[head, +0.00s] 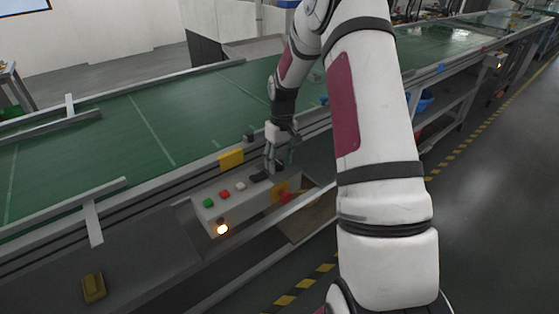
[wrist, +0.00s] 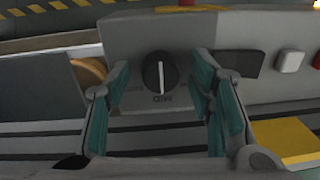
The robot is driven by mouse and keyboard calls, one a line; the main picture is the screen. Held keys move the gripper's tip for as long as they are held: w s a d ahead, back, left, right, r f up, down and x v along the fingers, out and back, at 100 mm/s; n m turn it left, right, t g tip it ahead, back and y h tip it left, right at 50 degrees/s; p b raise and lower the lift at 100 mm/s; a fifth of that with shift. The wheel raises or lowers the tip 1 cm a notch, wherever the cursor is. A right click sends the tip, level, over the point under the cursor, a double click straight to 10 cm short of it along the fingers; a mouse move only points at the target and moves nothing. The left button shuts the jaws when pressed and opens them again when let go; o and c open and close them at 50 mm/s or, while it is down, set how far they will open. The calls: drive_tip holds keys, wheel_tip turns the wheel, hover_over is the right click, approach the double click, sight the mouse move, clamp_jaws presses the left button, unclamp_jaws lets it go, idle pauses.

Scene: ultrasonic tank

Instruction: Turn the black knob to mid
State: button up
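The black knob (wrist: 155,72) is round, with a white pointer line that stands nearly upright in the wrist view. It sits on the grey face of the control box (wrist: 135,35), with small, hard-to-read lettering beside and below it. My gripper (wrist: 163,78) is open, its teal-padded fingers one on each side of the knob, with gaps visible between pads and knob. In the head view my gripper (head: 280,160) is at the right end of the control box (head: 255,200) and hides the knob.
The box carries green (head: 208,203), red (head: 224,194) and white (head: 240,186) buttons, a black rectangular part (head: 259,177), a red round button (head: 286,197) and a lit lamp (head: 222,229). A yellow plate (head: 231,158) stands behind, by the green conveyor (head: 130,125).

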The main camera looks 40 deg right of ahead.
sight(281, 162)
drive_tip(key=shift+r, duration=0.1)
wheel_tip(281, 162, up, 12)
drive_tip(key=shift+d, duration=0.3)
idle(0.3)
idle(0.4)
drive_tip(key=s+a+r+t+h, duration=0.1)
drive_tip(key=s+a+r+t, duration=0.1)
drive_tip(key=s+a+r, duration=1.1)
drive_tip(key=s+a+t, duration=0.1)
drive_tip(key=s+a, duration=0.3)
drive_tip(key=s, duration=0.4)
drive_tip(key=s+a+t, duration=0.1)
drive_tip(key=s+a, duration=0.4)
drive_tip(key=s, duration=0.3)
drive_tip(key=shift+s+r+t, duration=0.2)
drive_tip(key=shift+r+t, duration=0.1)
drive_tip(key=shift+r, duration=0.1)
